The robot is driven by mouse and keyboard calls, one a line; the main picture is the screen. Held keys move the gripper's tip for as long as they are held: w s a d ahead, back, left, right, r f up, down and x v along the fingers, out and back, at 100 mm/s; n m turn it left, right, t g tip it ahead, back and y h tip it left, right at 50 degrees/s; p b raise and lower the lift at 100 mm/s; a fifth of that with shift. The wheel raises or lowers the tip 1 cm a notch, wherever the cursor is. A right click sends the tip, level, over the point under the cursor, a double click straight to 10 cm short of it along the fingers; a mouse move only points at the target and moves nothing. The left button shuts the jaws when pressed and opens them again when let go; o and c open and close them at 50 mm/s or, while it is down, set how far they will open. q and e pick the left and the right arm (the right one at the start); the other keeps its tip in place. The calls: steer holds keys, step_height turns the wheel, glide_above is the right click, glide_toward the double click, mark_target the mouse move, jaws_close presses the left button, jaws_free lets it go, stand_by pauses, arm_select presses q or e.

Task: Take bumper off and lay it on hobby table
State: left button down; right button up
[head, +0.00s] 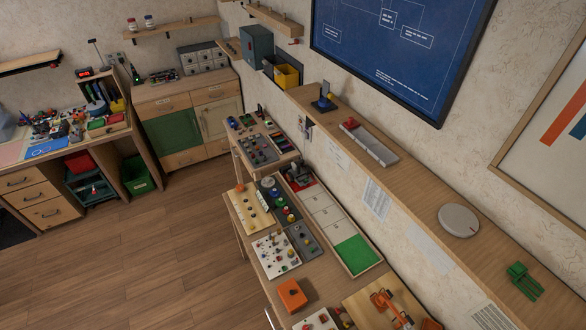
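No part that I can surely name as the bumper shows in the head view. A wooden table (236,213) with control panels and small parts stands in the middle. A cluttered desk (97,139) with colourful small items stands at the far left. I cannot tell which of the two is the hobby table. Neither of my grippers is in view.
A long wall shelf (420,186) holds a round grey disc (458,220), a green forked piece (524,281) and a grey block strip (372,146). An orange box (292,295) sits on the middle table. The wooden floor (150,250) is clear.

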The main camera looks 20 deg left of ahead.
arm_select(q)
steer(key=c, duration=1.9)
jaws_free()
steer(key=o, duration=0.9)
